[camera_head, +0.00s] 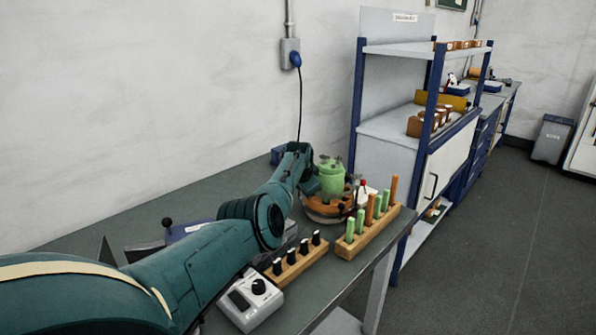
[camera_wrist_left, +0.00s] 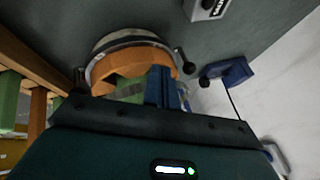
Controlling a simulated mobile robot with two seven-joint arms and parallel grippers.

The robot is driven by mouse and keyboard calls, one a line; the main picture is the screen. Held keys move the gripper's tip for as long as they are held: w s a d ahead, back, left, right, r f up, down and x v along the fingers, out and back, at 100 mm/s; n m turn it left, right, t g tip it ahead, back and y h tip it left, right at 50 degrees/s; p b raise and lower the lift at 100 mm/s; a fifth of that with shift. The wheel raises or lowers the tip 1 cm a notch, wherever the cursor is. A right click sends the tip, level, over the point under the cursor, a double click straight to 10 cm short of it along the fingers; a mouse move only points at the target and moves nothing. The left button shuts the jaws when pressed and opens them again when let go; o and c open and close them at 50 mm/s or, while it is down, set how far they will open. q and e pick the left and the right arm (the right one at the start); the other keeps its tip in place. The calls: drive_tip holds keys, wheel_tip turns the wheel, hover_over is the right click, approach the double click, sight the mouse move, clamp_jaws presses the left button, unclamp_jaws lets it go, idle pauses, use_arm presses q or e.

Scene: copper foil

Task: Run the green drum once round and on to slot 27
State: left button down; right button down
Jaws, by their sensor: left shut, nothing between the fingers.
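The green drum (camera_head: 331,177) stands upright on a round orange base (camera_head: 330,208) on the bench in the head view. In the left wrist view the orange base (camera_wrist_left: 130,64) shows with a grey rim, and a little of the green drum (camera_wrist_left: 130,92) shows behind my fingers. My left gripper (camera_head: 310,184) is at the drum's left side; in the wrist view its blue fingers (camera_wrist_left: 161,86) are together with nothing between them. I cannot tell whether they touch the drum. No slot numbers are readable. My right gripper is in neither view.
A wooden rack with green and orange pegs (camera_head: 368,232) stands right of the drum, near the bench edge. A rack with black-topped pegs (camera_head: 297,258) and a white box with a knob (camera_head: 250,299) stand in front. A blue-framed shelf (camera_head: 410,130) stands behind.

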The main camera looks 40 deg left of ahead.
use_arm(q)
drive_tip(key=p+v, duration=0.1)
drive_tip(key=v, duration=0.9)
drive_tip(key=shift+s+a, duration=0.2)
drive_tip(key=shift+a, duration=0.15)
drive_tip(key=shift+f, duration=0.1)
